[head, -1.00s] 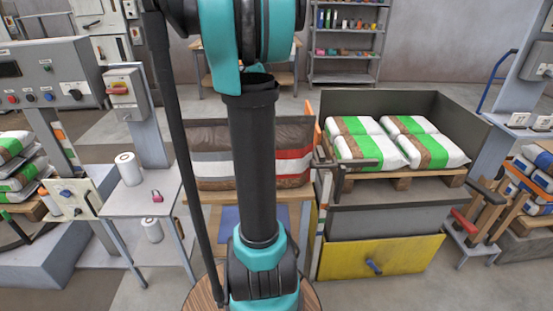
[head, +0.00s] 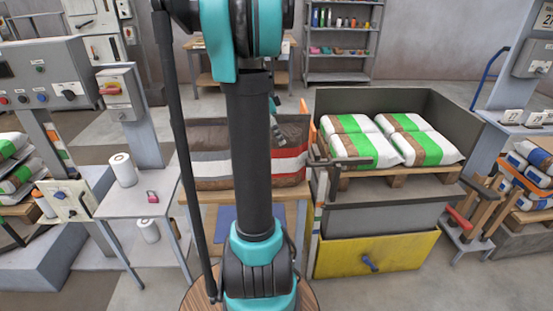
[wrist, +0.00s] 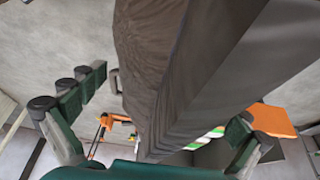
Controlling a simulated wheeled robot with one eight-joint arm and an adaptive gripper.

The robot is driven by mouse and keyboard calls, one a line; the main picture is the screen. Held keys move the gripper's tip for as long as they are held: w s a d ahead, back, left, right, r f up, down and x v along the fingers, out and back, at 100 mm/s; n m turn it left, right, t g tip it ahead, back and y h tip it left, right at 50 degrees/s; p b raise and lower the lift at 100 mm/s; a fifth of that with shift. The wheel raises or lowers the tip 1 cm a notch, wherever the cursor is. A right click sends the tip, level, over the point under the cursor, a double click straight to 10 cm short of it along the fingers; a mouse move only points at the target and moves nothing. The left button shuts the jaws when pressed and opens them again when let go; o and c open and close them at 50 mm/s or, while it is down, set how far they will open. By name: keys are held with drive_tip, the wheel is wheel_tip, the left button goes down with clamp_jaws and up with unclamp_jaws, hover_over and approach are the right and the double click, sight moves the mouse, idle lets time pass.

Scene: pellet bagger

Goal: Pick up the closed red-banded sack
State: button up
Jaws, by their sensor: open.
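The red-banded sack (head: 290,162) stands on a wooden table behind my arm. It is brown with a white stripe and a red band, and its left part is hidden by my arm. A brown sack with grey and white bands (head: 210,158) stands to its left. In the head view a dark finger of my gripper shows just above the red-banded sack; the rest is hidden. In the wrist view my gripper (wrist: 170,112) is open, its fingers spread to either side of a large brown sack-like surface (wrist: 150,60). No band shows there, and I cannot tell whether the fingers touch it.
A grey bin (head: 462,120) with green-banded sacks (head: 430,148) on a pallet stands to the right, above a yellow panel (head: 400,255). An orange-topped post (head: 312,135) stands close to the red-banded sack's right. A side table (head: 130,200) holds a white roll and red padlock.

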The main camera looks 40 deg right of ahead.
drive_tip(key=shift+f, duration=0.1)
drive_tip(key=shift+c, duration=0.2)
drive_tip(key=c, duration=1.6)
